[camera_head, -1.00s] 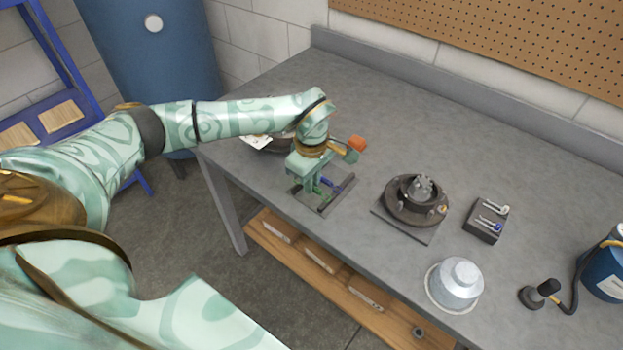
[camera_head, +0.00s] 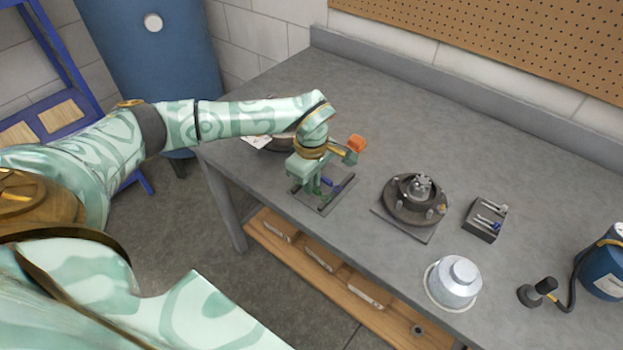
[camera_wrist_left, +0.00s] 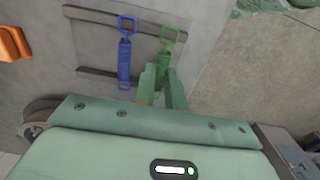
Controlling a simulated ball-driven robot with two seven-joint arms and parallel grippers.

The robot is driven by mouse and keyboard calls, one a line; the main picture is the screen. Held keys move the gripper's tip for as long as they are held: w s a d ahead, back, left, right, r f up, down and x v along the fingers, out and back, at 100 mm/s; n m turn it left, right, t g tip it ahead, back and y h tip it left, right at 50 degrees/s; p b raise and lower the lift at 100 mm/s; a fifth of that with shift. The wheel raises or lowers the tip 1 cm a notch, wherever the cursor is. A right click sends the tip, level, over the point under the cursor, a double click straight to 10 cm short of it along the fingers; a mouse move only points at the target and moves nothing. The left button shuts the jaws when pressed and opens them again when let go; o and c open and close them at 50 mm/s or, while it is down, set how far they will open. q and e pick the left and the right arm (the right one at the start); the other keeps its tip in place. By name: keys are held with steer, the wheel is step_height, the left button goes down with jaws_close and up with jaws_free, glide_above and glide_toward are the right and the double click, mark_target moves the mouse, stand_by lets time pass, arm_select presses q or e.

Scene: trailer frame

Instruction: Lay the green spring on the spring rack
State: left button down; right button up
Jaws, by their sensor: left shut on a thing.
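The spring rack (camera_head: 344,188) is a flat grey plate with two dark bars near the table's front edge; its upper bar (camera_wrist_left: 88,14) shows in the left wrist view. A blue spring (camera_wrist_left: 124,60) lies across both bars, and it also shows in the head view (camera_head: 327,182). The green spring (camera_wrist_left: 169,37) is to its right, parallel to it, its upper loop at the upper bar. My left gripper (camera_wrist_left: 162,82) is shut on the green spring's lower part and hides its lower end. I cannot tell whether the spring touches the bars. My left gripper (camera_head: 313,189) is over the rack in the head view.
An orange part (camera_head: 356,144) is close behind the gripper. A dark bowl (camera_head: 280,142) stands behind the wrist. The table's back is clear.

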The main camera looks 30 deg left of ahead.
arm_select(q)
steer(key=shift+f, duration=0.3)
stand_by(0.6)
steer(key=shift+f+p, duration=0.15)
steer(key=shift+p, duration=0.3)
stand_by(0.6)
steer(key=c, duration=1.4)
jaws_free()
steer(key=c, duration=0.3)
step_height(320, 180, up, 7)
steer(key=p, duration=0.6)
